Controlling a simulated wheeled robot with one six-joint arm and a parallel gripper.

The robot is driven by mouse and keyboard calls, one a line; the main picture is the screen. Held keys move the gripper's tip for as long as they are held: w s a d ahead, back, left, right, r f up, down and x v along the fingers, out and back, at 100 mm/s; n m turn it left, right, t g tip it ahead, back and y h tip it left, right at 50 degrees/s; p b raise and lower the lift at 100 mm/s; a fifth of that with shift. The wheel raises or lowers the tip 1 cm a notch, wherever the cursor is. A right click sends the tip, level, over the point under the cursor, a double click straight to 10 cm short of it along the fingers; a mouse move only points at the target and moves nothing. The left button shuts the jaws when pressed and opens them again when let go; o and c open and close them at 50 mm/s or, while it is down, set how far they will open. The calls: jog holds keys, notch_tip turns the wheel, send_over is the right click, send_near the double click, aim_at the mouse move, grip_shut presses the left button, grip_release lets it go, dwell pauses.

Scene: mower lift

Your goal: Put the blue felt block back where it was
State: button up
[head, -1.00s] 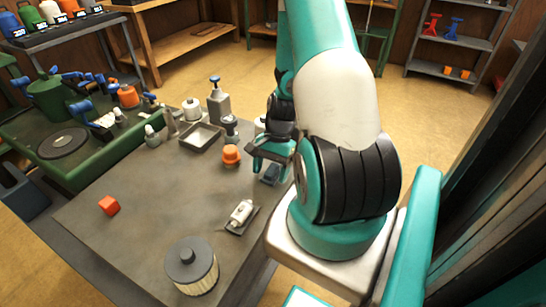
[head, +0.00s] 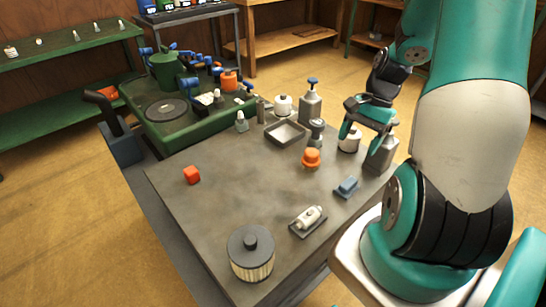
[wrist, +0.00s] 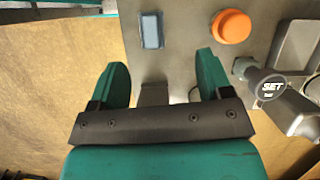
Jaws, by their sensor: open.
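The blue felt block (head: 347,185) lies on the grey bench near its right edge, seemingly on a small dark base. In the wrist view the block (wrist: 152,30) shows flat ahead of my fingers, in a pale-edged patch. My gripper (head: 364,132) is above the bench, behind the block and apart from it. In the wrist view my gripper (wrist: 162,62) has its two teal fingers wide apart with nothing held between them.
An orange knob (head: 311,158), a grey tray (head: 286,132) and grey bottles (head: 310,105) stand around the block. The bench middle is clear.

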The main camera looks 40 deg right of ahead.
jog(key=w+a+r+n+h, duration=0.1)
jog(key=w+a+r+n, duration=0.1)
jog(key=a+r+n, duration=0.45)
jog(key=w+a+r+n, duration=0.2)
jog(key=w+a+n, duration=0.1)
jog(key=a, duration=0.7)
jog(key=s+a+r+n, duration=0.3)
jog(key=s+a+n, duration=0.2)
jog(key=a, duration=0.4)
jog(key=s+a+r+n, duration=0.4)
jog(key=s+a+n, duration=0.2)
jog(key=a+n, duration=0.2)
jog(key=shift+s+a+y, duration=0.3)
jog(key=shift+a+y, duration=0.05)
jog(key=shift+y, duration=0.05)
jog(key=shift+r, duration=0.15)
jog(key=shift+c, duration=0.2)
